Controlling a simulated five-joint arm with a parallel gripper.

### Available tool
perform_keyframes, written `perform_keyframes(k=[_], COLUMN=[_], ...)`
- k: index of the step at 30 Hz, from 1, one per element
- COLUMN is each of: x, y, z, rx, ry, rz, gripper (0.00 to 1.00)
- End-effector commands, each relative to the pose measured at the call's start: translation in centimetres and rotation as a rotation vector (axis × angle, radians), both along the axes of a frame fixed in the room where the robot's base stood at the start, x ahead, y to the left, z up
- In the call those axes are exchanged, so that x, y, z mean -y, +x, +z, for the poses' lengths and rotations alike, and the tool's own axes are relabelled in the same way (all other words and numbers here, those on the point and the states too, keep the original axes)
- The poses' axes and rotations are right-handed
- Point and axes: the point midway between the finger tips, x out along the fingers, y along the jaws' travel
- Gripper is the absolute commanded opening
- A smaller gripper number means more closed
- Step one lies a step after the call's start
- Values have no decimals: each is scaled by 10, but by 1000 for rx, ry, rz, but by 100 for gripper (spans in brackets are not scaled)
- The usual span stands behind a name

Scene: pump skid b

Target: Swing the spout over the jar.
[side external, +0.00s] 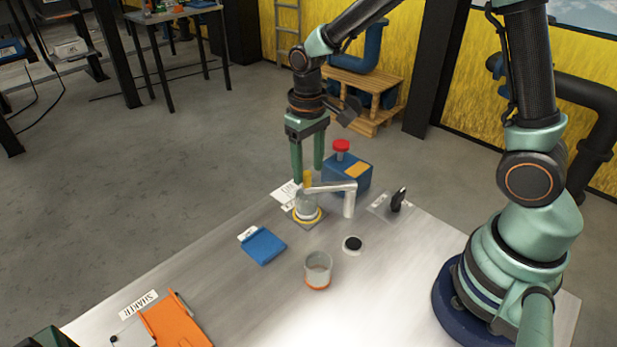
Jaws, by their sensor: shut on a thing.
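The silver spout (335,187) sits on a pale round base with a yellow ring and reaches to the right. Its downturned end hangs over the bench, behind and to the right of the jar. A yellow peg (308,178) stands up at the spout's pivot end. My gripper (308,172) points down with its two green fingers around this peg, shut on it. The exact contact is small in the view. The clear jar (318,262) with an orange lower band stands open on the bench, in front of the spout, apart from it.
A black disc (352,243) on a pale ring lies right of the jar. A blue box (346,176) with a red knob stands behind the spout. A blue pad (262,246) lies left, an orange item (175,322) front left. A black handle (398,199) stands on a plate at right.

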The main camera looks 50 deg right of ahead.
Motion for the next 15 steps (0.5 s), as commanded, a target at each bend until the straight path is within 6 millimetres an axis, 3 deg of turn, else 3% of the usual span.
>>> perform_keyframes(k=[15], x=[0], y=[2], z=[49], rx=[9], ry=[1], rz=[0], gripper=[52])
